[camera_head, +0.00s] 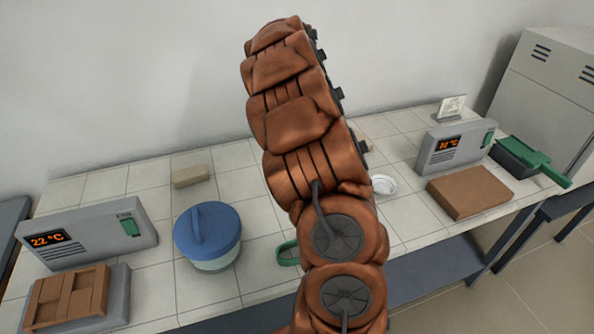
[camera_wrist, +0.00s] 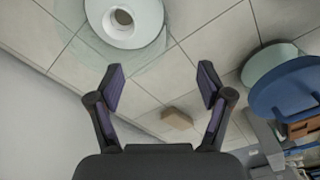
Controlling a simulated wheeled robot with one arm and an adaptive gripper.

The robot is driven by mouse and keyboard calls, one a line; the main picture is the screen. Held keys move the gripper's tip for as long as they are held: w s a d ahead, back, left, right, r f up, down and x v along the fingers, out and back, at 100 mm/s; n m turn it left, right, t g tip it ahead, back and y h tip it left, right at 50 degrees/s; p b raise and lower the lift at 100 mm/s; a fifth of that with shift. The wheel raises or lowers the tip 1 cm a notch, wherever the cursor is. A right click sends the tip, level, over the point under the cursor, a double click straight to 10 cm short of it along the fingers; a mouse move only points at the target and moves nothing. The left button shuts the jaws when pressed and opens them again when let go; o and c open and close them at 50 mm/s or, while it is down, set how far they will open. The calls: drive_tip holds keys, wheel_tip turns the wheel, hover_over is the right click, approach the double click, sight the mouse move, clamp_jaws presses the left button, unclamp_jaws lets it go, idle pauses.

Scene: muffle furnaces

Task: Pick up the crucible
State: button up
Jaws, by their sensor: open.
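In the wrist view, a white round piece (camera_wrist: 123,18) with a raised ring and a dark opening lies at the top, over a clear glass rim. I take it for the crucible on its plate, but cannot tell for sure. My gripper (camera_wrist: 160,88) is open and empty, its two dark fingers spread below the white piece in the picture and apart from it. In the head view my arm covers the middle of the bench, and I cannot make out the fingers. A small white dish (camera_head: 384,185) shows just right of the arm; whether it is the same piece is unclear.
A blue-lidded vessel (camera_head: 207,236) stands left of my arm, with a tan block (camera_head: 190,176) behind it. Display units stand at left (camera_head: 87,235) and right (camera_head: 455,147). A brown slab (camera_head: 470,191) and a dark green-handled box (camera_head: 517,157) are at right.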

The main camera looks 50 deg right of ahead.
drive_tip(key=d+f, duration=0.2)
drive_tip(key=w+d+f+n+p, duration=0.1)
drive_tip(key=d+f, duration=0.1)
drive_tip(key=d+f+n+t, duration=0.1)
drive_tip(key=d+f, duration=0.1)
drive_tip(key=shift+w+d+f+y, duration=0.15)
drive_tip(key=shift+w+f+y, duration=0.1)
drive_tip(key=shift+w+y, duration=0.1)
drive_tip(key=f+p, duration=0.2)
drive_tip(key=f, duration=0.3)
drive_tip(key=shift+s+p, duration=0.25)
drive_tip(key=shift+p, duration=0.15)
drive_tip(key=shift+f, duration=0.3)
drive_tip(key=c, duration=1.2)
